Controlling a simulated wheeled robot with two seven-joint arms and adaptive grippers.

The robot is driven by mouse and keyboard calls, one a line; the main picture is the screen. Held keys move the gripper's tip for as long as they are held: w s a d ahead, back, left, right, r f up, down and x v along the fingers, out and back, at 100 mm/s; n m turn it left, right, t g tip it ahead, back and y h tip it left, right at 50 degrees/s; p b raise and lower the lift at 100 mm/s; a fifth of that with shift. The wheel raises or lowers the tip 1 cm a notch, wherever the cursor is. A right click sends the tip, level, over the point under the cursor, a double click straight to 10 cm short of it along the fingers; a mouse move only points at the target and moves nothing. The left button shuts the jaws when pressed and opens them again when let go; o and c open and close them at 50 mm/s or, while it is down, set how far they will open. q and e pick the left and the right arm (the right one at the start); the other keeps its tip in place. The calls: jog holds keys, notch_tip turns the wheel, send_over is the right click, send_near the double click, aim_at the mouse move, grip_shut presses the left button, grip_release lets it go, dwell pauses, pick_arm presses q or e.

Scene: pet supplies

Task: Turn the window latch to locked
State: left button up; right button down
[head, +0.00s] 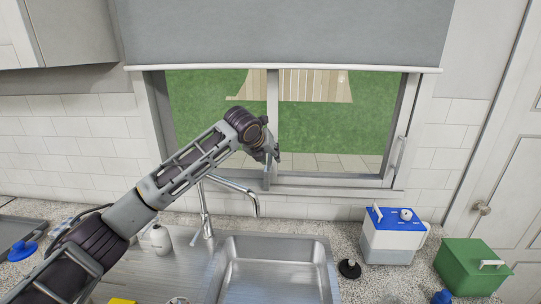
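The window (273,95) is behind the sink, with a grey frame and a centre post. A pale, slim handle (397,151) sits on the right side of the window frame, close to upright and slightly tilted; it is the only latch-like part I can make out. My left gripper (271,165) is at the lower part of the centre post, well to the left of that handle. Its fingers are small and partly hidden by my wrist, so I cannot tell whether they are open or touch the post. My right gripper is not in view.
A grey blind (285,32) covers the window's top. A faucet (205,215) stands below my forearm, behind the steel sink (272,246). A blue-lidded white container (392,240), a green box (470,266) and a black stopper (349,268) stand on the right counter.

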pick_arm(q)
jog(key=shift+w+d+f, duration=0.15)
jog(key=shift+w+f, duration=0.35)
jog(key=shift+c, duration=0.4)
grip_shut()
